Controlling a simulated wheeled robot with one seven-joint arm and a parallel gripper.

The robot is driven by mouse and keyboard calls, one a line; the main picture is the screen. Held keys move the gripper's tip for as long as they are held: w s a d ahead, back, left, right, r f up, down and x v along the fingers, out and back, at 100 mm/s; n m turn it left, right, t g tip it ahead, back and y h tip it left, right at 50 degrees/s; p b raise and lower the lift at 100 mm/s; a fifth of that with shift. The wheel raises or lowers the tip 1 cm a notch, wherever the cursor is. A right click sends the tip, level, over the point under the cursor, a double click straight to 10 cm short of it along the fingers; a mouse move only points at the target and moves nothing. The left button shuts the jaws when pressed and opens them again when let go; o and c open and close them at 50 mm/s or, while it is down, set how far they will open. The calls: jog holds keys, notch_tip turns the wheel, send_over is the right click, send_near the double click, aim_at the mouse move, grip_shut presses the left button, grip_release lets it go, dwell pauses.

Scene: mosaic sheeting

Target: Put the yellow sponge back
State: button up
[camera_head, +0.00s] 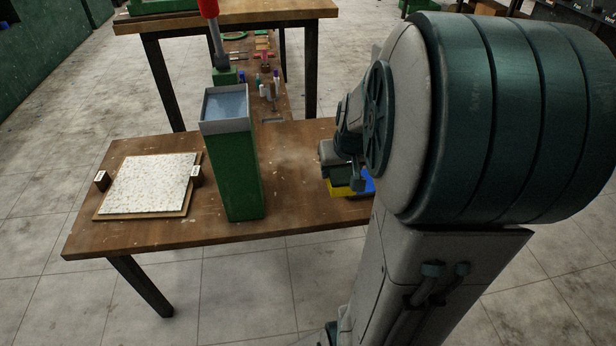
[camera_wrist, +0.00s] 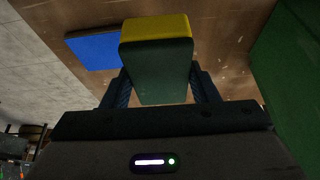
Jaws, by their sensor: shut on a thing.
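The yellow sponge (camera_wrist: 157,27) has a dark green layer on the side facing the wrist camera. My gripper (camera_wrist: 160,80) is shut on it, with one finger on each side. In the head view the yellow sponge (camera_head: 342,190) shows below my gripper (camera_head: 345,172) at the right part of the table, partly hidden by my arm. A flat blue pad (camera_wrist: 93,50) lies on the table beside the sponge; in the head view its blue edge (camera_head: 369,183) shows just right of the sponge. I cannot tell whether the sponge touches the table or the pad.
A tall green container (camera_head: 235,170) with a grey rim stands mid-table. A white speckled sheet (camera_head: 150,183) lies on a wooden board (camera_head: 118,216) at the left, with small dark blocks (camera_head: 101,180) beside it. Bare table (camera_head: 290,165) lies between container and gripper.

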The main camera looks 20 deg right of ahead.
jog(key=w+a+f, duration=0.1)
jog(key=w, duration=0.1)
jog(key=w+a+f+b, duration=0.1)
jog(key=w+f, duration=0.2)
jog(key=w, duration=0.1)
jog(key=shift+w+a+f+b, duration=0.2)
jog(key=shift+a+b, duration=0.1)
jog(key=shift+a, duration=0.1)
jog(key=shift+f+b, duration=0.95)
jog(key=shift+f, duration=1)
jog(key=shift+f, duration=0.1)
jog(key=shift+f, duration=0.15)
jog(key=o, duration=1.1)
jog(key=shift+c, duration=0.2)
